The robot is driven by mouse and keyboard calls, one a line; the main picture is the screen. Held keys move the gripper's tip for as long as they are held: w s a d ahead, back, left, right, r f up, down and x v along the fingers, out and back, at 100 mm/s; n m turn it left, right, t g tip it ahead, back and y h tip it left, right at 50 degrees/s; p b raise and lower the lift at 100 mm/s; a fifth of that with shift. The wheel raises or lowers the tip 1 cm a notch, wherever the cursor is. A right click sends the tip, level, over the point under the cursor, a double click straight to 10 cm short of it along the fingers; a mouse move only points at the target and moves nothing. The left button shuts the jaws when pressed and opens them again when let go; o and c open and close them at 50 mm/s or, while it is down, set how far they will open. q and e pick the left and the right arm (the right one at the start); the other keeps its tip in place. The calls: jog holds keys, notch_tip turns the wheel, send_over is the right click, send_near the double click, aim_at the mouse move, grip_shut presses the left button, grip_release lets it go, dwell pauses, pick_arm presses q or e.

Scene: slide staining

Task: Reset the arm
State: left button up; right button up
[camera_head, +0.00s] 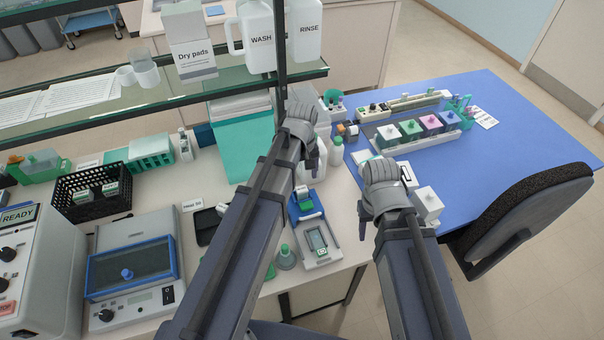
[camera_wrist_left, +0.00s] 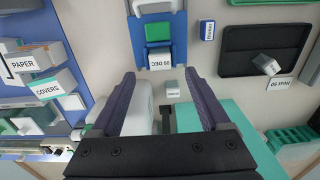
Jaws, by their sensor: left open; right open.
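My left gripper (camera_head: 312,158) reaches over the white bench in the head view, its fingers small and partly hidden by its wrist. In the left wrist view the left gripper (camera_wrist_left: 160,76) is open, with two dark fingers apart and nothing held between them. Just beyond the fingertips is a blue stand with a white label (camera_wrist_left: 160,60) that seems to read "00 DEC". My right gripper (camera_head: 362,220) hangs near the bench's right edge, beside the blue table; it is open, and its fingers are mostly hidden behind its wrist. I see nothing held in it.
The blue table (camera_head: 505,105) carries a rack of coloured-lid jars (camera_head: 415,130) and white boxes (camera_head: 428,203). A glass shelf stands behind the bench with a WASH jug (camera_head: 257,38). A blue-framed device (camera_head: 132,268) and black basket (camera_head: 92,195) are at left. A dark chair (camera_head: 520,215) stands at right.

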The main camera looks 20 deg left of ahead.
dwell(0.4)
pick_arm(q)
jog(key=s+d+f+m+b, duration=0.1)
jog(key=s+d, duration=0.1)
jog(key=s+d+f+m+b, duration=0.3)
jog(key=s+d+b, duration=0.1)
jog(key=s, duration=0.1)
jog(key=shift+f+m+y, duration=0.3)
jog(key=shift+f+m, duration=0.1)
jog(key=s+d+f+m+b, duration=0.1)
jog(key=s, duration=0.1)
jog(key=s+d+f+m+b, duration=0.1)
jog(key=s+m, duration=0.1)
jog(key=s+d+f+m+b, duration=0.1)
jog(key=s+m, duration=0.1)
jog(key=shift+s+d+y, duration=0.15)
jog(key=shift+d+y, duration=0.15)
jog(key=shift+d, duration=0.05)
jog(key=shift+s+d+m, duration=0.25)
jog(key=shift+s+m, duration=0.1)
jog(key=shift+m, duration=0.05)
